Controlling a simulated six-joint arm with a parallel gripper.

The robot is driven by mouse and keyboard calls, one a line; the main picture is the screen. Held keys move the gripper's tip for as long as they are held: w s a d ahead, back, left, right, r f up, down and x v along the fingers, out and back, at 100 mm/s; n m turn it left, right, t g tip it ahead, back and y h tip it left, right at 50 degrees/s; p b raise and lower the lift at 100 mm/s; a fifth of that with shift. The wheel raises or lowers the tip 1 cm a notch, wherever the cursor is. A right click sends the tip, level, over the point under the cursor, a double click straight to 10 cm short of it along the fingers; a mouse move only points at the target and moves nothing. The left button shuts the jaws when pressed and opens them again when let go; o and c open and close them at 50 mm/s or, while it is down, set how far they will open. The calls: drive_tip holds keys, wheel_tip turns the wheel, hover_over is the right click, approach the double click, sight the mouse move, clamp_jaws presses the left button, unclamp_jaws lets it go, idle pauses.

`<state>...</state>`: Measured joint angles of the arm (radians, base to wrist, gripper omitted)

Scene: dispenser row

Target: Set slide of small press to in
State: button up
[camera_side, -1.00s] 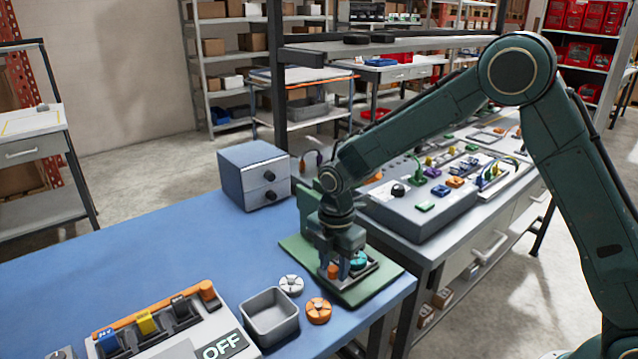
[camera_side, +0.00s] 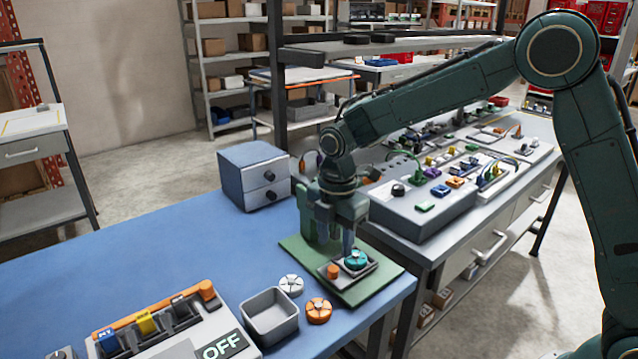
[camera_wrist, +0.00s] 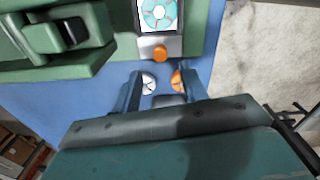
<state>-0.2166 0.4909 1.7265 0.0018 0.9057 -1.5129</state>
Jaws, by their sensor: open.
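The small press has a green base (camera_side: 385,284) at the right front corner of the blue table, and its green upright is partly hidden behind my gripper. Its grey slide (camera_side: 372,270) bears a teal round piece (camera_side: 356,260) and has an orange knob (camera_side: 333,271). The wrist view shows the teal piece (camera_wrist: 160,14) and the knob (camera_wrist: 160,54) at the top, beyond my fingertips. My gripper (camera_side: 338,242) points down above the base, open and empty, apart from the knob. In the wrist view the knob lies in line with the gap of my gripper (camera_wrist: 160,88).
A grey bin (camera_side: 270,318), a white disc (camera_side: 291,285) and an orange disc (camera_side: 319,311) are in front of the press. A two-drawer box (camera_side: 254,176) stands behind left. A switch panel (camera_side: 160,325) lies front left. The table's middle left is clear.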

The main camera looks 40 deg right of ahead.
sight(333, 269)
wheel_tip(333, 269, up, 7)
idle(0.4)
idle(0.4)
drive_tip(key=a+f+m+h, duration=0.1)
drive_tip(key=a+m+h, duration=0.2)
drive_tip(key=a, duration=0.3)
drive_tip(key=shift+w+m+g+h, duration=0.3)
drive_tip(key=shift+w+g+h, duration=0.1)
drive_tip(key=shift+h, duration=0.4)
drive_tip(key=shift+d+f, duration=0.15)
drive_tip(key=shift+x, duration=6.7)
